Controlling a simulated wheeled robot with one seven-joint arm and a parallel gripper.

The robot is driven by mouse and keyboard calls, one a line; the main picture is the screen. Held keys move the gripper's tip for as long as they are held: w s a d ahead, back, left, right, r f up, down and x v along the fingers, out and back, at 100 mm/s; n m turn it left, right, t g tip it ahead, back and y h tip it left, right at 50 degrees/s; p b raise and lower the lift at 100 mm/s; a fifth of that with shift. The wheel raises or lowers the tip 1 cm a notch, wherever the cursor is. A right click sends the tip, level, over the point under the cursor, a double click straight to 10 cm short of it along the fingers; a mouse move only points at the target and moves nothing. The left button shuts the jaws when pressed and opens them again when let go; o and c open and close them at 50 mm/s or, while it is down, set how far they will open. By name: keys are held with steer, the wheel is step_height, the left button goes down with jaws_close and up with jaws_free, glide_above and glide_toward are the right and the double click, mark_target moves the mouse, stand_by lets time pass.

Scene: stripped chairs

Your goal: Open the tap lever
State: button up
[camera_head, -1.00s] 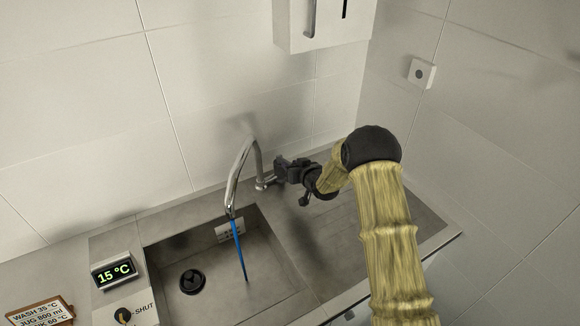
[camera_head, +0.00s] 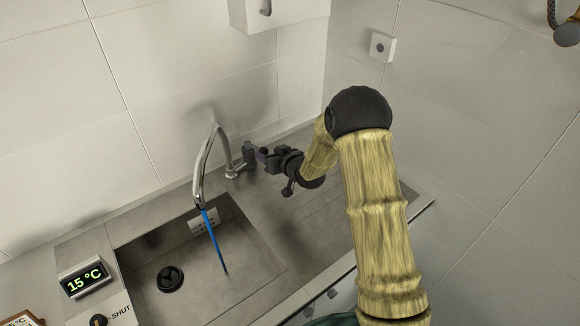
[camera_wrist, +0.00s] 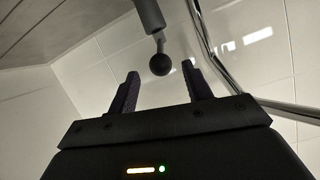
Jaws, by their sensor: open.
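A chrome tap (camera_head: 205,165) with a tall curved spout stands at the back of the sink, and a blue stream (camera_head: 213,240) runs from its mouth into the basin. The grey tap lever (camera_head: 249,153) is at the right of the tap's base. In the wrist view the lever (camera_wrist: 160,64) ends in a dark ball, which appears between and beyond my fingertips. My gripper (camera_head: 264,158) is open, just right of the lever. In the wrist view my gripper (camera_wrist: 160,86) has its two fingers apart with nothing held between them.
The sink basin (camera_head: 240,285) has a black drain (camera_head: 170,279). A display (camera_head: 85,279) reads 15 °C, beside a knob (camera_head: 99,321) marked SHUT. A white wall box (camera_head: 280,14) hangs above the tap. The ribbed drainboard (camera_head: 325,225) is clear under my arm.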

steer(key=b+v, duration=0.3)
steer(key=v, duration=0.8)
steer(key=s+d+m+g+h, duration=0.25)
steer(key=s+d+h, duration=0.35)
steer(key=s+d, duration=0.3)
steer(key=s+d+m+g+h, duration=0.1)
steer(key=s+d+g, duration=0.1)
steer(key=s, duration=0.5)
steer(key=s+d+m+g+h, duration=0.1)
steer(key=s+d+g, duration=0.2)
steer(key=s, duration=0.5)
steer(key=shift+s+r+g, duration=0.35)
steer(key=shift+r+g, duration=0.05)
steer(key=shift+g, duration=0.15)
steer(key=shift+d, duration=0.15)
